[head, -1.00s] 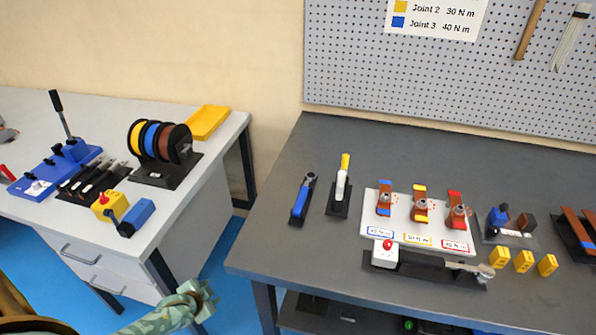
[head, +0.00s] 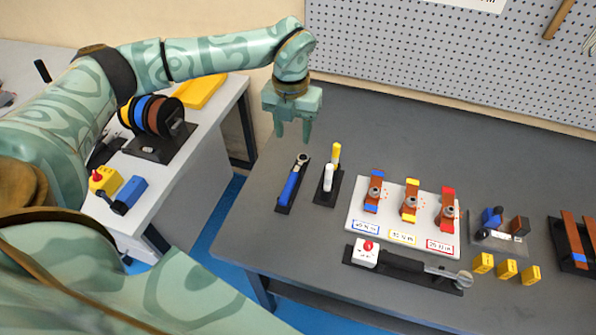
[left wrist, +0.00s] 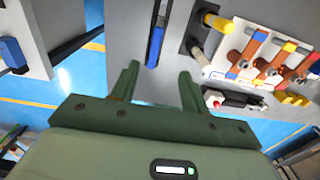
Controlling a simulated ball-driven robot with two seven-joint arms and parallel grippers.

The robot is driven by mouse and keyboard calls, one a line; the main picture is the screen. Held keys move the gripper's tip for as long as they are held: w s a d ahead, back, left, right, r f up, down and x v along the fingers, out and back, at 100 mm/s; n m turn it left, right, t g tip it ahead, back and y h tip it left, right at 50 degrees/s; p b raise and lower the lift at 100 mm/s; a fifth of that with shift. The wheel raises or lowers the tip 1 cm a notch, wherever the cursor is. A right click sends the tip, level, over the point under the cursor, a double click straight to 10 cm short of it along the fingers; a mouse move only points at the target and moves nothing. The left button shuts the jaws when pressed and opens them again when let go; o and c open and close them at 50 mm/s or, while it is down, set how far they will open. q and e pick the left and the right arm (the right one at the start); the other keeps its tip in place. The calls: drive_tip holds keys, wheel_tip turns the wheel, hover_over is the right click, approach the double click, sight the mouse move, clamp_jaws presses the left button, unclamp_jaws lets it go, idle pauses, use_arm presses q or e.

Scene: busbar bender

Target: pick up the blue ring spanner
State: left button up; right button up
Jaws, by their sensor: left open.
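The blue ring spanner (head: 290,187), with a blue handle and a grey ring end, lies on a narrow dark holder on the grey bench, at the bench's left side. It also shows in the left wrist view (left wrist: 156,42), at the top between my fingers, its far part cut off by the frame. My left gripper (head: 293,136) points down with its fingers apart, above and just behind the spanner's ring end. The left wrist view shows nothing between the fingertips (left wrist: 158,72). My right gripper is not in view.
A yellow and white tool (head: 334,158) stands in a dark holder close to the right of the spanner. Further right are a white board (head: 386,230) with copper pieces and a long tool with a red button (head: 369,246). The bench behind them is clear.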

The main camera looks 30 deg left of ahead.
use_arm(q)
drive_tip(key=b, duration=0.2)
hover_over(292, 179)
drive_tip(key=f, duration=1)
drive_tip(key=shift+w+f, duration=0.25)
drive_tip(key=shift+f, duration=0.05)
drive_tip(key=f, duration=0.5)
drive_tip(key=shift+s+f+b, duration=0.2)
drive_tip(key=shift+b, duration=0.2)
drive_tip(key=shift+r, duration=0.1)
clamp_jaws()
